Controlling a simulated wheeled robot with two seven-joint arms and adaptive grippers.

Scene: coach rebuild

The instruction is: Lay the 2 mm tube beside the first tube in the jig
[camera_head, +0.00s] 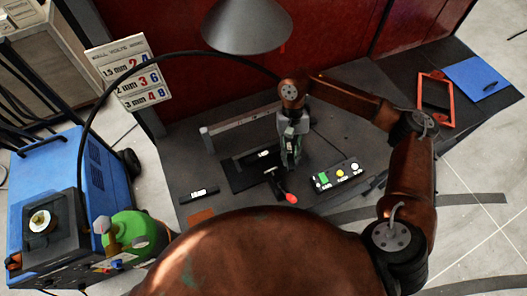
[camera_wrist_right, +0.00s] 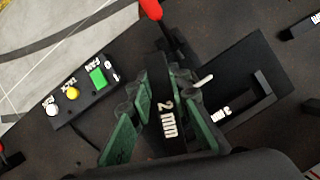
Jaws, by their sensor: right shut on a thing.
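My right gripper (camera_head: 290,160) is over the right side of the jig, a black plate (camera_head: 240,181) on the dark bench. In the right wrist view its green fingers (camera_wrist_right: 165,115) are shut on the 2 mm tube (camera_wrist_right: 158,72), a black piece with a white "2 mm" label. In the head view the gripper largely hides this tube. The first tube (camera_wrist_right: 237,114), black with a partly readable white label, lies in the jig to the right of the held tube in the wrist view. I cannot tell whether the held tube touches the jig. My left gripper is not in view.
A red-handled clamp (camera_head: 290,198) stands at the jig's near side. A button box (camera_head: 337,176) is right of it. Another black labelled piece (camera_head: 199,193) lies left. A grey lamp shade (camera_head: 245,25) hangs behind. An orange frame (camera_head: 435,98) lies at far right.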

